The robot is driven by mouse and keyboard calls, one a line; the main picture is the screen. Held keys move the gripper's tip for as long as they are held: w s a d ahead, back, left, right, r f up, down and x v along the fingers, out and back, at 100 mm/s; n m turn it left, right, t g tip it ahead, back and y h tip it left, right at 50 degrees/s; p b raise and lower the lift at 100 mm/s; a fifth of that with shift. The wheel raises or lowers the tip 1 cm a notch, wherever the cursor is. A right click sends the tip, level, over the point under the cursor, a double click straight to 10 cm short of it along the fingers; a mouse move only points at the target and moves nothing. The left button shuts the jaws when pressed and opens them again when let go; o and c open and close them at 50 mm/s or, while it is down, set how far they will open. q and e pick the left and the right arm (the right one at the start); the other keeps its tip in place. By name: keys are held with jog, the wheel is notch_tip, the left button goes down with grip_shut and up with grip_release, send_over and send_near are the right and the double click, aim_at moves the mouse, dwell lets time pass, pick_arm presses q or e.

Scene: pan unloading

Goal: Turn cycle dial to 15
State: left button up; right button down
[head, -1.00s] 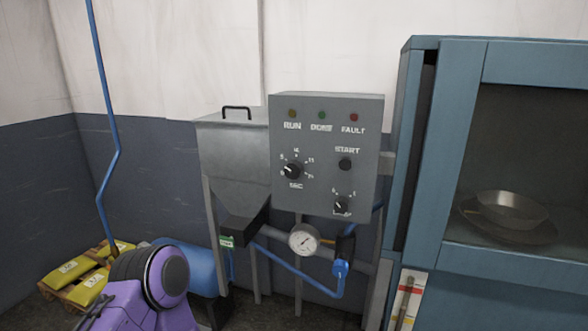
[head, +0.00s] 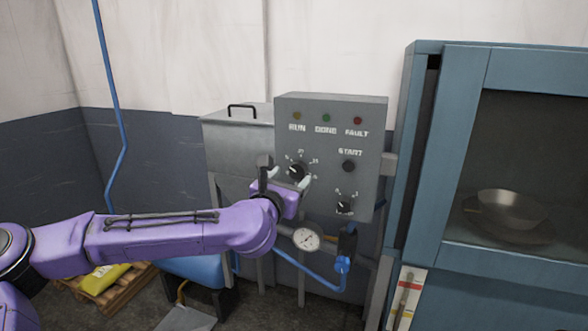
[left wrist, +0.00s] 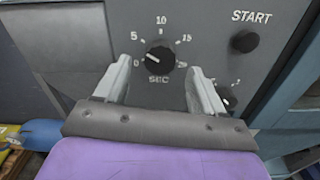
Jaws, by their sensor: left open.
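The cycle dial (head: 297,171) is a round black knob on the grey control panel (head: 330,113), with a printed scale around it. In the left wrist view the dial (left wrist: 160,60) shows numbers from 0 up past 15 and "SEC" below it. Its white mark points left, near 0. My left gripper (head: 284,175) is in front of the panel, just below and left of the dial. In the left wrist view its fingers (left wrist: 162,82) are open, one to each side of the dial, and look clear of it. My right gripper is not in view.
A START button (head: 348,166) and a smaller knob (head: 344,207) are on the panel's right side. A gauge (head: 306,239) and blue hose hang below. A blue cabinet (head: 461,145) holding a metal pan (head: 512,209) stands right. A grey hopper (head: 228,145) is left.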

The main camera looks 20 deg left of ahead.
aim_at(298, 170)
pick_arm(q)
jog(key=shift+w+d, duration=0.1)
jog(key=shift+w, duration=1.25)
jog(key=c, duration=1.1)
jog(key=shift+o, duration=0.2)
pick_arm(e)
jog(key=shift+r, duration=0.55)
pick_arm(q)
jog(key=shift+m, duration=0.3)
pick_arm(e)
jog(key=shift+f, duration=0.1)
